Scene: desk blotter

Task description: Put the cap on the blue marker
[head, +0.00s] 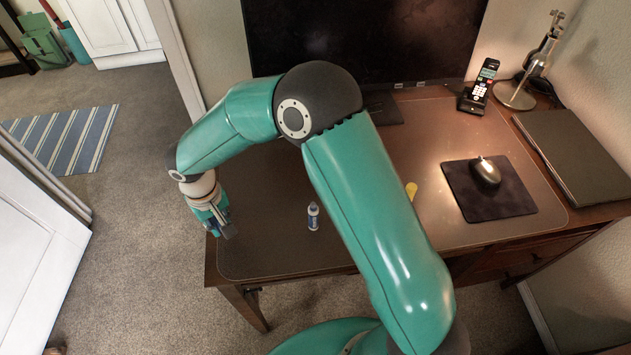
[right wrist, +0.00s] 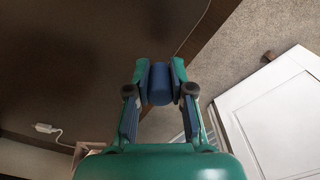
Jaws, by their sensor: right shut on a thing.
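The blue marker (head: 313,216) stands upright on the desk blotter, short and white with a blue band and a narrow pale top. My right gripper (head: 224,228) is at the desk's left edge, to the left of the marker and apart from it. In the right wrist view, my right gripper (right wrist: 160,98) is shut on a dark blue cylinder, which looks like the cap (right wrist: 159,84). The cap cannot be made out in the head view. My left gripper is not in view.
The blotter (head: 270,250) is clear around the marker. A small yellow object (head: 411,189) is partly hidden by my right arm. A mouse (head: 485,172) on a dark pad (head: 510,205), a phone (head: 480,88), a laptop (head: 580,150) and a monitor (head: 400,35) stand farther right and back.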

